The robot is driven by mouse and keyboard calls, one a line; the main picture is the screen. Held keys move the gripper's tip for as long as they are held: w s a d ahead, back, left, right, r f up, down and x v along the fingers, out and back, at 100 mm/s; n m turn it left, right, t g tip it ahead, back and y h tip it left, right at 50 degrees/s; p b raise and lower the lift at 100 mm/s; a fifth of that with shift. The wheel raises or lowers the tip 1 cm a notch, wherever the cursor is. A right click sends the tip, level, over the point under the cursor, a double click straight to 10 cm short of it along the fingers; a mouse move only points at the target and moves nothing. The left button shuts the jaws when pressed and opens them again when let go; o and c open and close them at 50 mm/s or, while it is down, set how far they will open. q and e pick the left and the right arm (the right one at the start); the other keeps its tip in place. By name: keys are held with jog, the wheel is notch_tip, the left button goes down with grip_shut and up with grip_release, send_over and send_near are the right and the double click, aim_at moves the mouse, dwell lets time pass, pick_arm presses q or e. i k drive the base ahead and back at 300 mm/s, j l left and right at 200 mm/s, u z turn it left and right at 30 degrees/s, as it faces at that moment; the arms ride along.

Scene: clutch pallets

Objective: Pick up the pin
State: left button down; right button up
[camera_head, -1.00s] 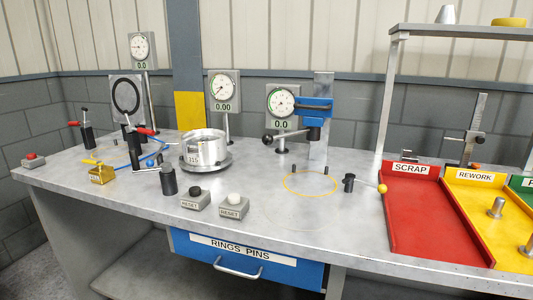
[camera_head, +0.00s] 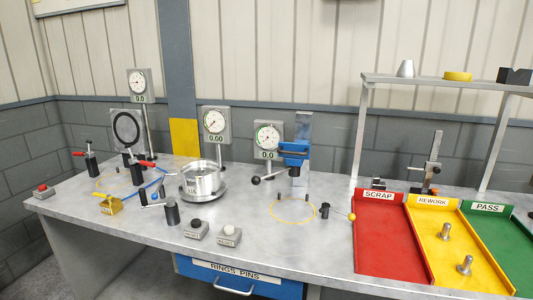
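Two grey metal pins, each a short post with a wider flange, stand in the yellow REWORK tray (camera_head: 429,203). The farther pin (camera_head: 445,231) stands near the middle of the tray and the nearer pin (camera_head: 465,265) stands close to its front. I cannot tell which one the task means. A blue drawer (camera_head: 277,287) labelled RINGS PINS is under the table's front edge, and its inside is hidden. Neither of my grippers is in view.
The red SCRAP tray (camera_head: 390,240) and green PASS tray (camera_head: 500,235) flank the yellow one. A shelf (camera_head: 440,84) on posts stands behind them. Dial gauges (camera_head: 214,125), a round metal part (camera_head: 202,180) and two buttons (camera_head: 197,229) occupy the left and middle. The table front (camera_head: 310,260) is clear.

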aim_at(444, 235)
jog(key=z, duration=1.35)
